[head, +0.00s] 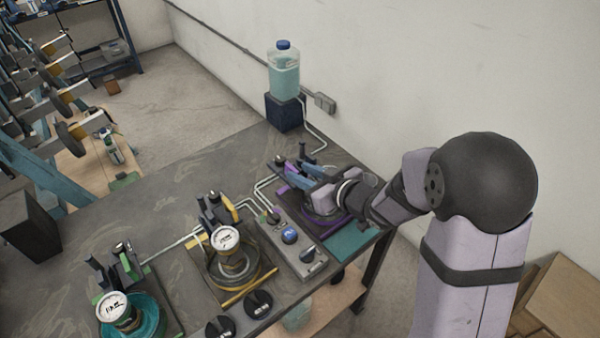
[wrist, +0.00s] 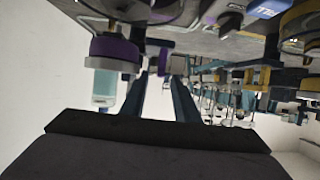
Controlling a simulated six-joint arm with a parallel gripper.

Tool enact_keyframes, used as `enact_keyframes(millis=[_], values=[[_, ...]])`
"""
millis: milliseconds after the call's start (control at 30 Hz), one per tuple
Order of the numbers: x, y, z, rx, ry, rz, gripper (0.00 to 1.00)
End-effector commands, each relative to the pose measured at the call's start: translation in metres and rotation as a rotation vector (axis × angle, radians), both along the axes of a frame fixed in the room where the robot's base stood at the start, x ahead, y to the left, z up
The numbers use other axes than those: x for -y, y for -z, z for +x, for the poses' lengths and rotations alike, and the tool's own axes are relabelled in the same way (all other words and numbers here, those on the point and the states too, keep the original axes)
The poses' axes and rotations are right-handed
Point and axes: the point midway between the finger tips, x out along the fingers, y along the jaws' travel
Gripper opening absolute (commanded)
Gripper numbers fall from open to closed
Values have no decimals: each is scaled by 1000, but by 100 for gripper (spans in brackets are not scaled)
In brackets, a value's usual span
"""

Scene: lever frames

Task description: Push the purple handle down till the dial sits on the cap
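The purple lever frame stands at the right end of the bench; its purple base (head: 333,222) shows below my arm. My gripper (head: 294,171) is over this frame, its two blue fingers apart. In the wrist view the fingers (wrist: 162,82) are also spread, with a visible gap between them. A small purple piece (wrist: 166,54), possibly the handle, shows near the gap; I see no clear grip on it. A larger purple round part (wrist: 115,48) is left of the fingers. The purple frame's dial and cap are mostly hidden by my arm, so I cannot tell whether they touch.
A yellow lever frame with a white gauge (head: 226,239) and a green one with another gauge (head: 114,307) stand to the left. A grey control box (head: 292,243) with knobs lies between the yellow and purple frames. A teal bottle (head: 284,77) stands on a dark block behind.

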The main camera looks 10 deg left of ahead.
Motion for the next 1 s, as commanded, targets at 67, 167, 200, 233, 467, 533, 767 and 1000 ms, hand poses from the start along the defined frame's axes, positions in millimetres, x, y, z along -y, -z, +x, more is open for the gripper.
enact_keyframes(millis=[67,167,200,233,467,533,767,1000], values=[[8,-3,-7,2,2,-1,28],[16,-9,-15,2,2,-1,28],[20,-10,-19,1,3,-1,28],[22,-11,-21,0,1,-2,28],[35,-19,-34,-2,1,-2,28],[36,-19,-36,-3,1,-3,28],[36,-20,-37,-4,0,-4,28],[36,-20,-37,-3,0,-3,28]])
